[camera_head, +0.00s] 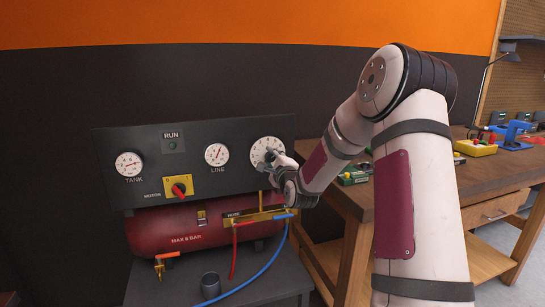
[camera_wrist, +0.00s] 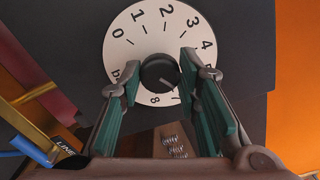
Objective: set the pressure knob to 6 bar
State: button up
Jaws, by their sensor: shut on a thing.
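The pressure knob (camera_wrist: 159,72) is a round black knob at the middle of a white dial (camera_wrist: 119,52) in the wrist view. The dial shows 0 to 4 clockwise along the top and right, and 7 and 8 at the bottom. The 5 and 6 are hidden behind my right finger. A small light mark on the knob points to the lower right, roughly toward the 7. My gripper (camera_wrist: 159,80) is shut on the knob, with one green-padded finger on each side. In the head view my gripper (camera_head: 272,160) covers the lower part of the dial (camera_head: 266,143).
The dark panel (camera_head: 230,183) also holds a TANK gauge (camera_head: 129,164), a LINE gauge (camera_head: 216,154) and a red-yellow motor switch (camera_head: 178,188). Below are a red tank (camera_head: 165,230), a brass manifold (camera_head: 262,215) and a blue hose (camera_head: 268,265). A wooden workbench (camera_head: 385,198) stands close on the right.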

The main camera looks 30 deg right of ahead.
jog(key=shift+m, duration=0.3)
jog(key=o, duration=1.1)
jog(key=shift+o, duration=0.2)
jog(key=v, duration=1.2)
